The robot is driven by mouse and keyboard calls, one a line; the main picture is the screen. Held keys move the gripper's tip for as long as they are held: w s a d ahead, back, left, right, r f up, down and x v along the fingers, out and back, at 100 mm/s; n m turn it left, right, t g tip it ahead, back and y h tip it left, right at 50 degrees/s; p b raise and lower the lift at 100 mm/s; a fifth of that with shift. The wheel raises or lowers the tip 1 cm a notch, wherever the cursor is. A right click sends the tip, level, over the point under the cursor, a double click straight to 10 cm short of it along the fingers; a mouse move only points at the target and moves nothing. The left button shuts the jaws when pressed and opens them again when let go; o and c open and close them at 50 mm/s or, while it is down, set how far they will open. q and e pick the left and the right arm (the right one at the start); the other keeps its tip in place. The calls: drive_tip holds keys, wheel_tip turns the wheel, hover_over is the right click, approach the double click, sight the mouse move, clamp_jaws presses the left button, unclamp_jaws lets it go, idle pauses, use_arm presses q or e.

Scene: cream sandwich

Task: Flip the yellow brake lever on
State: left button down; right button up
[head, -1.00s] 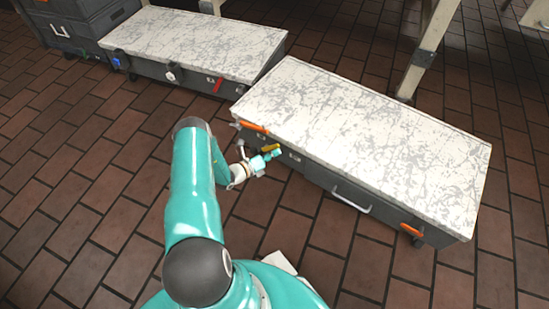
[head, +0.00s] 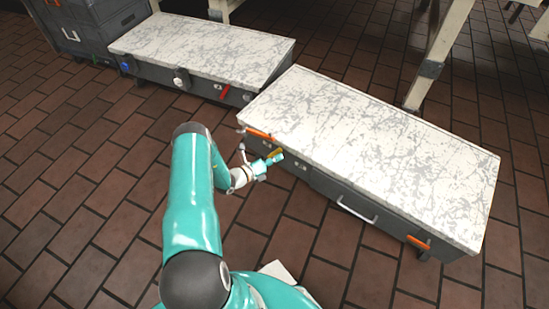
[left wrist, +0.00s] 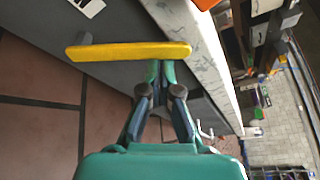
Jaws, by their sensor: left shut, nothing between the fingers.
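The yellow brake lever (head: 276,153) is on the front side of the near grey case with a scuffed white top (head: 370,150). In the left wrist view the lever (left wrist: 120,52) is a flat yellow bar lying across the picture just beyond my fingertips. My left gripper (head: 272,161) is shut with nothing between its fingers. Its fingertips (left wrist: 161,67) are right at the lever's lower edge in the wrist view; I cannot tell whether they touch it. The gripper partly hides the lever in the head view. My right gripper is not in view.
Orange handles (head: 262,134) and a metal handle (head: 357,208) are on the same case front. A second white-topped case (head: 205,48) with a red lever (head: 224,92) stands behind left. A wooden trestle leg (head: 436,60) stands behind. The brick floor (head: 90,190) at left is clear.

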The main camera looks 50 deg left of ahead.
use_arm(q)
drive_tip(key=d+f, duration=0.2)
drive_tip(key=d, duration=0.2)
drive_tip(key=s+r+p, duration=0.1)
drive_tip(key=s+p, duration=0.1)
drive_tip(key=s, duration=0.7)
drive_tip(key=shift+a+r, duration=0.25)
drive_tip(key=shift+a, duration=0.2)
